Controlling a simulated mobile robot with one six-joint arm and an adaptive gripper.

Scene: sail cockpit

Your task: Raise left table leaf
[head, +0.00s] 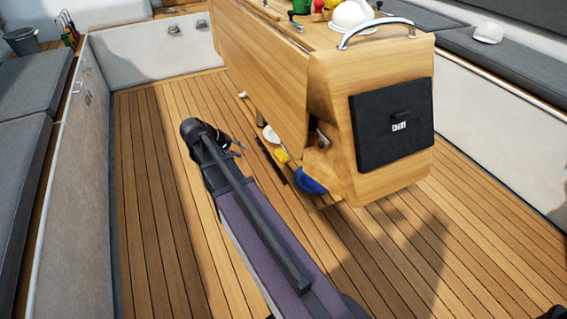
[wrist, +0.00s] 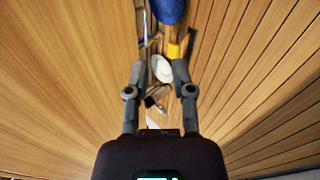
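The wooden cockpit table (head: 330,110) stands right of centre in the head view. Its left leaf (head: 262,80) hangs down along the table's left side as a broad, steep panel. In the wrist view a broad wooden surface on the left appears to be this leaf (wrist: 60,75). My gripper (head: 238,149) is low, to the left of the leaf's lower edge and apart from it in the head view. In the wrist view my gripper (wrist: 160,76) has its two fingers spread, with nothing held between them. The leaf's hinge and supports are not clearly visible.
Under the table lie a blue object (head: 311,185), a yellow one (head: 281,155) and a white one (head: 270,134). A white helmet-like object (head: 352,14) and small coloured items stand on top. Benches line both sides. The slatted deck (head: 150,200) on the left is clear.

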